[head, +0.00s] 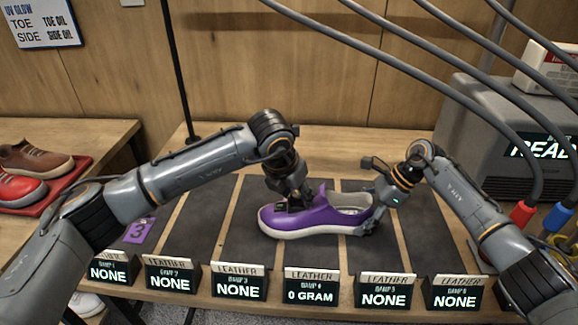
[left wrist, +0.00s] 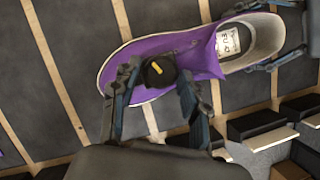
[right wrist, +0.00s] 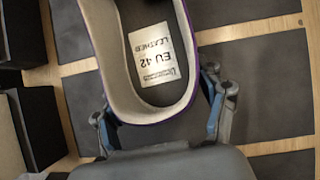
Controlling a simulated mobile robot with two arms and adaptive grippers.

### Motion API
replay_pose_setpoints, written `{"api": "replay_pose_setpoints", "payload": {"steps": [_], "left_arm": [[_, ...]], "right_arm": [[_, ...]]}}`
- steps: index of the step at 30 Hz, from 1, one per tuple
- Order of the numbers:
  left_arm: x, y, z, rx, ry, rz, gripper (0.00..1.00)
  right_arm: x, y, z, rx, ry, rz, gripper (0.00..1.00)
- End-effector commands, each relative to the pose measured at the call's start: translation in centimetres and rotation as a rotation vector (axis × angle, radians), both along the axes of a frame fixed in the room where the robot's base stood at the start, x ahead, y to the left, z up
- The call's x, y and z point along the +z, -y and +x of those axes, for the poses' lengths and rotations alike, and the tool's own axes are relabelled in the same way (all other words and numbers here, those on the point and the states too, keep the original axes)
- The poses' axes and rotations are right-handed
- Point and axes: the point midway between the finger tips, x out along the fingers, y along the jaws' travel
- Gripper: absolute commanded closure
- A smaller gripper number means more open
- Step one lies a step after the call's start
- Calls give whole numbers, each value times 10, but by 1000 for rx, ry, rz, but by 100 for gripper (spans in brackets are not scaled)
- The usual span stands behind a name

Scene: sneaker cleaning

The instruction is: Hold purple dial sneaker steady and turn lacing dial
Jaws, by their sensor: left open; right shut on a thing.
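The purple sneaker (head: 312,217) stands upright on a dark mat in the middle of the bench, toe to the left. My right gripper (head: 368,222) is shut on its heel; the right wrist view shows the fingers on both sides of the heel (right wrist: 150,112). My left gripper (head: 293,205) is over the front of the shoe. In the left wrist view the black lacing dial (left wrist: 159,72), with a yellow mark, sits between the open fingers of that gripper. I cannot tell whether a finger touches the dial. In the head view the left gripper hides the dial.
A row of "LEATHER" displays lines the front edge; one (head: 312,290) reads 0 GRAM, the others NONE. A purple tag (head: 138,231) marked 3 lies at left. Red and brown shoes sit on a red tray (head: 62,190). A grey machine (head: 490,125) stands back right, with cables overhead.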

Motion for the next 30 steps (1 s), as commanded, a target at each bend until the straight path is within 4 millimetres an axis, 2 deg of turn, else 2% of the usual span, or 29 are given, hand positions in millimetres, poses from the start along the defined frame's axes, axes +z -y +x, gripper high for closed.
{"api": "replay_pose_setpoints", "payload": {"steps": [5, 18, 24, 30], "left_arm": [[0, 4, -2, 203, 1, 0, 55], [82, -8, -32, 205, 4, -3, 55], [104, -11, -41, 204, 2, -1, 55], [111, -12, -44, 205, 0, -2, 55]], "right_arm": [[-1, 0, 0, 0, -2, -2, 72], [-1, 0, 0, 0, -1, -2, 72], [-1, 0, 0, 0, -2, -2, 72], [-1, 0, 0, 0, -2, -1, 72]]}}
